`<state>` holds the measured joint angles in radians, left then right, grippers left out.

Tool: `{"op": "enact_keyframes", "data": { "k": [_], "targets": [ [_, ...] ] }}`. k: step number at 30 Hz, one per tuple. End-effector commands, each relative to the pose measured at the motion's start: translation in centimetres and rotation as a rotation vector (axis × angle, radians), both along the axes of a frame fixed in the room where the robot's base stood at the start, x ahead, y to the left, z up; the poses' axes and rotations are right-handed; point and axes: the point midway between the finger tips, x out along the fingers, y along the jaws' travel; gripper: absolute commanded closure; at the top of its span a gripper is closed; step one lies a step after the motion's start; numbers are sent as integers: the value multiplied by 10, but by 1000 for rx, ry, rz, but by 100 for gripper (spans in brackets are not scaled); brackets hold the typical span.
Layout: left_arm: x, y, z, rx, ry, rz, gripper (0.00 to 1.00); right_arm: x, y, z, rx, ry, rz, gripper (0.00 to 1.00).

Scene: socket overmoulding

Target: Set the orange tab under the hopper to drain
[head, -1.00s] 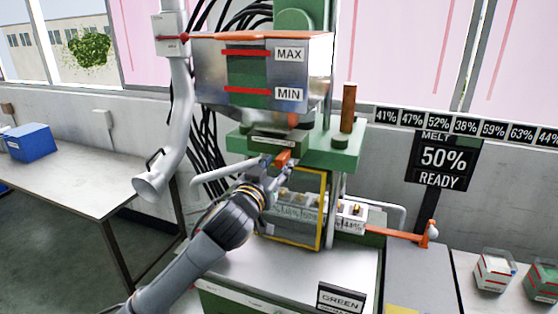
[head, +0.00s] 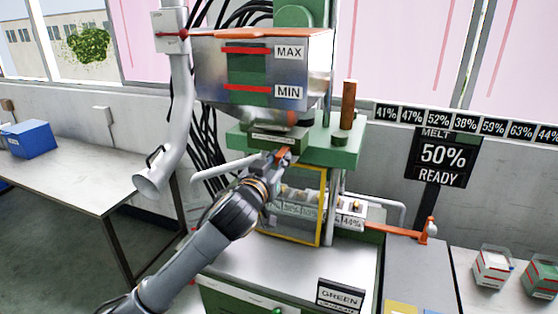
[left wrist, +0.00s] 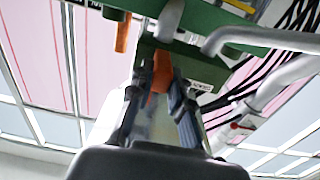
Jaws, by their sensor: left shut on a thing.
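The hopper (head: 213,70) is a metal box with a green window and red MAX and MIN lines, standing above a green machine plate. The orange tab (head: 284,153) sits under the hopper at the front edge of that plate. My left gripper (head: 278,160) reaches up to the tab and is shut on it; its fingers hide part of the tab. In the left wrist view the orange tab (left wrist: 161,72) lies between the two fingers of my left gripper (left wrist: 160,95). A small label beside the tab is too small to read there. My right gripper is not in view.
A yellow-framed guard (head: 322,208) stands just below the tab, with an orange lever (head: 395,232) to its right. A grey pipe with a wide mouth (head: 150,180) hangs at the left. A sign (head: 443,158) reads melt 50% ready.

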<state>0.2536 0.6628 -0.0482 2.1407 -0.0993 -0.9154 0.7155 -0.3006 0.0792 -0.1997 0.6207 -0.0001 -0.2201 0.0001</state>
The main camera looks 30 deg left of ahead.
Motion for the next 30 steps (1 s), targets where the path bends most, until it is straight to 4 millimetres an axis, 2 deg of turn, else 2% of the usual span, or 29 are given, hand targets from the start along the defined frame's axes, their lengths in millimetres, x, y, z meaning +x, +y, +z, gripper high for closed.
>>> {"op": "enact_keyframes", "data": {
  "k": [9, 12, 23, 24, 26, 27, 30],
  "targets": [
    [-15, 64, -3, 2, 7, 6, 100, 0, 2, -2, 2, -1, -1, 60],
    [-18, 76, -2, 1, 4, 4, 100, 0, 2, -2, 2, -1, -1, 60],
    [-19, 82, -1, 1, 2, 5, 100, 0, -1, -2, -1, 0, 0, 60],
    [-19, 82, -1, 1, 2, 5, 74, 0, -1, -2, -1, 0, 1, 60],
    [-19, 82, 0, 1, 2, 5, 61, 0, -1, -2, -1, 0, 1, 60],
    [-19, 82, 0, 1, 2, 5, 58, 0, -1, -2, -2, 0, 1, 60],
    [-19, 81, 0, 1, 1, 4, 58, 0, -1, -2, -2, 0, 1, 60]
  ]
}}
